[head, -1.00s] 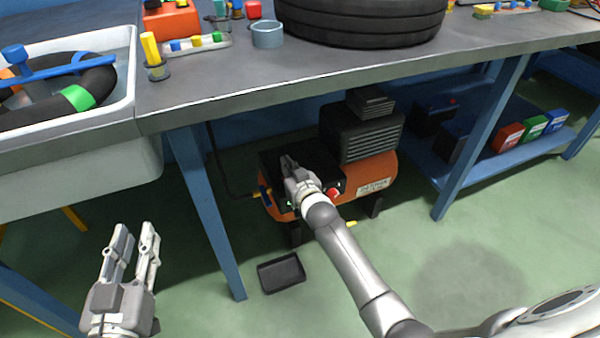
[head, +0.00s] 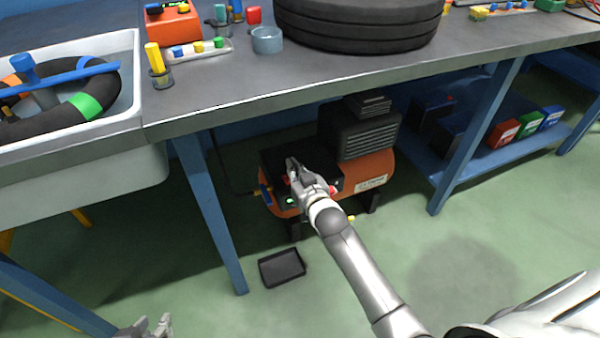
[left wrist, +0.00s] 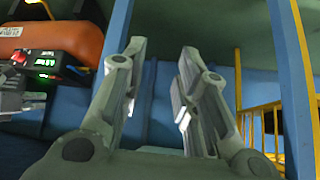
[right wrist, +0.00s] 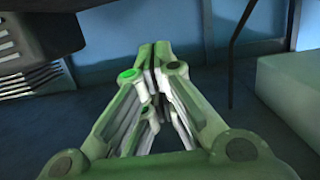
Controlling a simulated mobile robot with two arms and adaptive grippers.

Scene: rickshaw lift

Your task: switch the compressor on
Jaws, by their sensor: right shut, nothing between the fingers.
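The orange compressor (head: 372,168) stands on the floor under the bench, with a black motor block on top. Its black control box (head: 270,160) has a small green light (head: 290,201) on the front. In the left wrist view a red switch (left wrist: 20,57) and lit green lamps (left wrist: 45,63) show on the box. My right gripper (head: 292,166) is shut and empty, over the control box in the head view and covering part of it; its closed fingers fill the right wrist view (right wrist: 153,52). My left gripper (head: 152,324) is at the bottom edge, open and empty (left wrist: 160,62).
The bench (head: 330,82) overhangs the compressor, and a blue bench leg (head: 212,215) stands to its left. A black tray (head: 282,268) lies on the floor in front. A lower shelf (head: 500,160) holds several boxes at the right. Green floor is clear at the right front.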

